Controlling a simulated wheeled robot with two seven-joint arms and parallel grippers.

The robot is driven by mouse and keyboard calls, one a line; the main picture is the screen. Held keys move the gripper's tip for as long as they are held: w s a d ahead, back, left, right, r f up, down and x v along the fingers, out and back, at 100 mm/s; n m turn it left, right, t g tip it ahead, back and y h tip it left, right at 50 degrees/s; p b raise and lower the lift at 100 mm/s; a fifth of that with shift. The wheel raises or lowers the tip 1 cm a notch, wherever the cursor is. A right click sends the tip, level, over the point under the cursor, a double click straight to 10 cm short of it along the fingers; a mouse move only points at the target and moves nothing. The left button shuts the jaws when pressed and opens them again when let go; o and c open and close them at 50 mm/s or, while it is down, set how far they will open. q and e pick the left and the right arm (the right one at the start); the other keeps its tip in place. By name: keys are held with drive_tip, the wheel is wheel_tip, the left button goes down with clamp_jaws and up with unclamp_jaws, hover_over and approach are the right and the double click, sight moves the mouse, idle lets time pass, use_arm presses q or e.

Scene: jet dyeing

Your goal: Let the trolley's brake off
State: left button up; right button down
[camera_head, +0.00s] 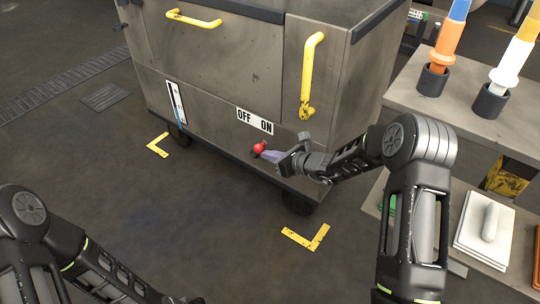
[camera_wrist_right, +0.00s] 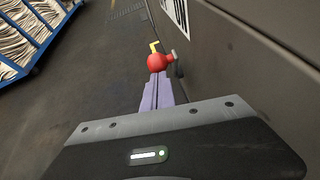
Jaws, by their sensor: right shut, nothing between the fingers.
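The trolley (camera_head: 215,75) is a big grey metal box with yellow handles, standing on dark wheels. A white label (camera_head: 255,121) reading OFF and ON is low on its front. The brake's red knob (camera_head: 259,148) is below the label, roughly under the middle. The tips are at or very near the knob; contact is unclear. My left gripper is out of view.
Yellow corner marks (camera_head: 308,238) lie on the floor by the trolley. A blue-framed rack (camera_wrist_right: 35,40) shows in the wrist view. Front floor is clear.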

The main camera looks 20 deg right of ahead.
drive_tip(key=shift+w+a+r+g+h+p, duration=0.2)
drive_tip(key=shift+r+p, duration=0.2)
drive_tip(key=shift+p, duration=0.15)
drive_tip(key=shift+w+a+r+g+h+p, duration=0.1)
drive_tip(key=shift+w+r+p, duration=0.05)
drive_tip(key=shift+r+p, duration=0.3)
drive_tip(key=shift+w+a+r+g+p, duration=0.2)
drive_tip(key=shift+w+a+g+p, duration=0.15)
drive_tip(key=shift+p, duration=0.3)
drive_tip(key=shift+w+a+r, duration=0.45)
drive_tip(key=shift+w+a, duration=0.25)
drive_tip(key=shift+w, duration=0.15)
drive_tip(key=shift+w+a+r, duration=0.45)
drive_tip(key=shift+w+a, duration=0.2)
drive_tip(key=shift+w, duration=0.2)
drive_tip(key=shift+d, duration=0.1)
